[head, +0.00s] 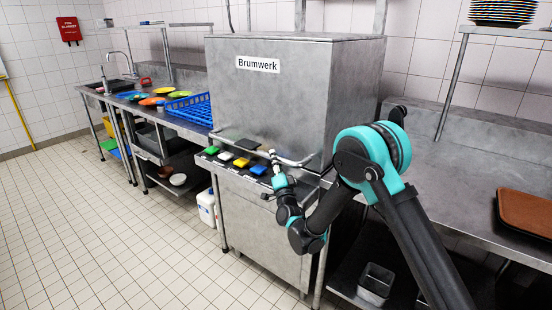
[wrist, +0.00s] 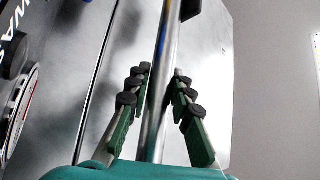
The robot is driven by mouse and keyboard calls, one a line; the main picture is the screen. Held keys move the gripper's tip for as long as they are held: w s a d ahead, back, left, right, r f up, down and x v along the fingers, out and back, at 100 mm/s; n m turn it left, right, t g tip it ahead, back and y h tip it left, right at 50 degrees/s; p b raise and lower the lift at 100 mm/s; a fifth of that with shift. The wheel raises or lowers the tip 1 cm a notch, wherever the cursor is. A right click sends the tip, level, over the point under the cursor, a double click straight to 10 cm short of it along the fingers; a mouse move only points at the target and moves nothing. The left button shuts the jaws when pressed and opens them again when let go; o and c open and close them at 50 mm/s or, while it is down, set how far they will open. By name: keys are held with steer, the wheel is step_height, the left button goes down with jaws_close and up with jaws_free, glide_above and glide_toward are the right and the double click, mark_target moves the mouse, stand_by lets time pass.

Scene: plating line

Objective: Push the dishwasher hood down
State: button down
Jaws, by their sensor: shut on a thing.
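The dishwasher hood (head: 270,95) is a large grey steel box labelled Brumwerk in the head view. Its lower edge sits close to the counter; I cannot tell if any gap is left. A steel handle bar (head: 240,146) runs along the hood's lower front. My gripper (head: 273,158) is at this bar, near its right part. In the wrist view, my gripper (wrist: 162,70) has its green fingers on both sides of the handle bar (wrist: 157,110) and is shut on it. The exact contact is partly hidden.
A blue rack (head: 190,108) and colourful plates (head: 152,101) stand on the counter to the left. A brown tray (head: 525,213) lies at right. The tiled floor in front is clear.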

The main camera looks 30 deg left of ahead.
steer(key=shift+f, duration=0.2)
steer(key=c, duration=1.3)
jaws_free()
steer(key=v, duration=0.7)
steer(key=shift+s+d+f, duration=0.1)
steer(key=shift+f, duration=0.05)
